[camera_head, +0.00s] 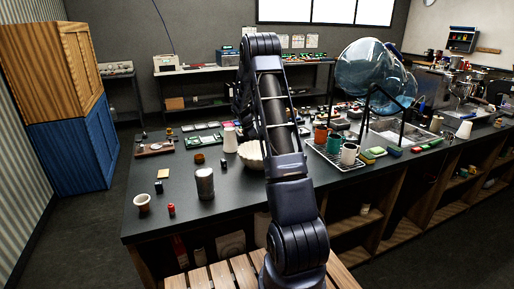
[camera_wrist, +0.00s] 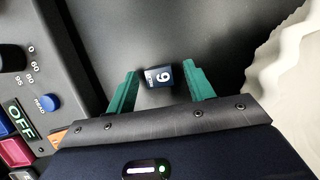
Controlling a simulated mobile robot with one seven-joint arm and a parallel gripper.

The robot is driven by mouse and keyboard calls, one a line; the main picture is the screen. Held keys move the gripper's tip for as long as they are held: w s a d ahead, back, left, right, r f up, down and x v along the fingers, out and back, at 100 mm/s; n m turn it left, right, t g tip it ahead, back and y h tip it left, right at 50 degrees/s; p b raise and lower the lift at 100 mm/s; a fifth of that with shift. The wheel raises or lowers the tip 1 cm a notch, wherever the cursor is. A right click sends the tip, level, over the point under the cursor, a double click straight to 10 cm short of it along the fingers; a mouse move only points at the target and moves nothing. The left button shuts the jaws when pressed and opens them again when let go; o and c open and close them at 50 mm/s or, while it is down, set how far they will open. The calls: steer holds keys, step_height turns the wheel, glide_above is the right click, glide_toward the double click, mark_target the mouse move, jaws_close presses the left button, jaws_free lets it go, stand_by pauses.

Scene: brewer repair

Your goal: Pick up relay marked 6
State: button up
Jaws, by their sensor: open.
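The relay (camera_wrist: 163,75) shows in the wrist view as a small dark block. Its white digit appears as a 6 or a 9, depending on which way up it is read. My gripper (camera_wrist: 160,88) is open, with one green finger to the left of the relay and one to the right. Gaps show between the relay and both fingers, and nothing is held. In the head view my arm covers the middle of the counter, and I cannot make out the gripper or the relay clearly.
In the wrist view a dark panel (camera_wrist: 62,62) with a knob, a blue READ button and an OFF label lies at left. A pale fluted bowl (camera_wrist: 300,90) stands close at right. In the head view a metal canister (camera_head: 205,184) stands on the dark counter (camera_head: 185,215).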

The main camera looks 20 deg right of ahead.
steer(key=shift+f, duration=0.3)
steer(key=c, duration=1)
steer(key=shift+r, duration=0.1)
steer(key=shift+c, duration=0.2)
